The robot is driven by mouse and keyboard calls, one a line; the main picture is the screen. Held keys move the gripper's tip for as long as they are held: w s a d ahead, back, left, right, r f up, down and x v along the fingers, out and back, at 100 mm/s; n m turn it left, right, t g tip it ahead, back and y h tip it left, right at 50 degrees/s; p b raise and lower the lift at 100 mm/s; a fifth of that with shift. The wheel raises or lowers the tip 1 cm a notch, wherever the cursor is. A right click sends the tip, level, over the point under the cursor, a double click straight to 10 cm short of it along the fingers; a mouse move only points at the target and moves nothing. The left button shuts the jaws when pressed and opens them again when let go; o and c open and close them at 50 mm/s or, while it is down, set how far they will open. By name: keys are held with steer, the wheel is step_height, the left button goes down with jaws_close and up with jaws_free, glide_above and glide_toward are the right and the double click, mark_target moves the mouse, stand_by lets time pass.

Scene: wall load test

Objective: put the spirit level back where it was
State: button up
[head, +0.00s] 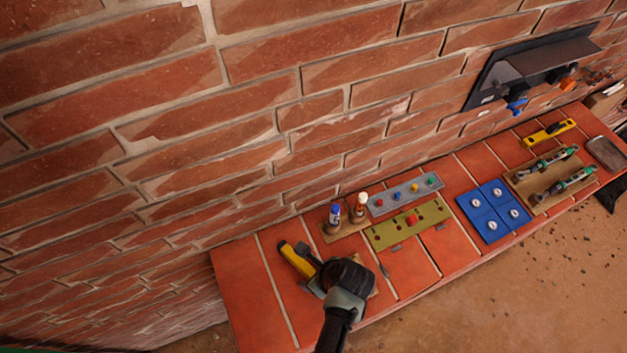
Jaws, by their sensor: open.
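A yellow bar with dark spots, which looks like the spirit level (548,132), lies flat at the far right of the red tiled ledge, near the wall. My gripper (325,284) is low over the left end of the ledge, far from that bar. It is open, but my dark wrist hides most of its fingers. A yellow and black tool (297,260) lies just left of my gripper. I cannot tell whether the two touch.
Along the ledge (245,290) stand two small bottles (347,211), a grey peg strip (405,194), an olive strip (407,226), blue panels (493,210) and a wooden board with clamps (550,180). A dark wall shelf (540,62) juts out above right. The ledge's left end is bare.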

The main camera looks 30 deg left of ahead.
jaws_close()
steer(key=shift+r, duration=0.1)
stand_by(0.3)
